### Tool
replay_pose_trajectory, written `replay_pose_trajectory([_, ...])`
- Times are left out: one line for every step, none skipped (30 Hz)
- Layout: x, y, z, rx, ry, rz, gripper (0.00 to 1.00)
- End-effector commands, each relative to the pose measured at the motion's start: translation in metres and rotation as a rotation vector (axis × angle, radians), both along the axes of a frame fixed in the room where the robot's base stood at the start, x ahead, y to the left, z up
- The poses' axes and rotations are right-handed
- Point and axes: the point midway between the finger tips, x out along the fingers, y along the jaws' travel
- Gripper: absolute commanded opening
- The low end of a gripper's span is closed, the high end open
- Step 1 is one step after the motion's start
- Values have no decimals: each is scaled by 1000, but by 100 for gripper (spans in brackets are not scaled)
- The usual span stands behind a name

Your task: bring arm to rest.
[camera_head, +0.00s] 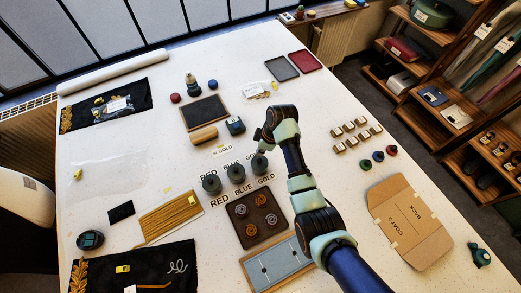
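My arm (312,205) reaches in from the lower right over the white table (310,120). It bends at the top, near the middle of the table. My gripper (263,145) is at the arm's far end, small and mostly hidden by the wrist. I cannot see its fingertips clearly or whether it holds anything. It is above and just behind dark round stands (236,171) beside the printed words RED, BLUE and GOLD.
A dark tray (268,232) holds several coiled pieces. A blue-grey board (262,275) lies by my arm. Small boxes (363,130) and a flat cardboard piece (428,245) are to the right.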

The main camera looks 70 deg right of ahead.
Motion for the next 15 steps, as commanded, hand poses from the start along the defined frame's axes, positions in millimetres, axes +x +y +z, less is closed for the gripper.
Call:
replay_pose_trajectory([0,0,-3,0,0,0,0])
replay_pose_trajectory([0,0,-4,0,0,0,0])
replay_pose_trajectory([0,0,-5,0,0,0,0])
replay_pose_trajectory([0,0,-6,0,0,0,0])
replay_pose_trajectory([0,0,-7,1,0,0,0])
replay_pose_trajectory([0,0,-8,0,0,0,0])
replay_pose_trajectory([0,0,-9,1,0,0,0])
replay_pose_trajectory([0,0,-10,1,0,0,0])
replay_pose_trajectory([0,0,-11,1,0,0,0])
replay_pose_trajectory([0,0,-12,1,0,0,0])
replay_pose_trajectory([0,0,-13,1,0,0,0])
replay_pose_trajectory([0,0,-14,1,0,0,0])
replay_pose_trajectory([0,0,-15,1,0,0,0])
replay_pose_trajectory([0,0,-16,1,0,0,0])
replay_pose_trajectory([0,0,-17,1,0,0,0])
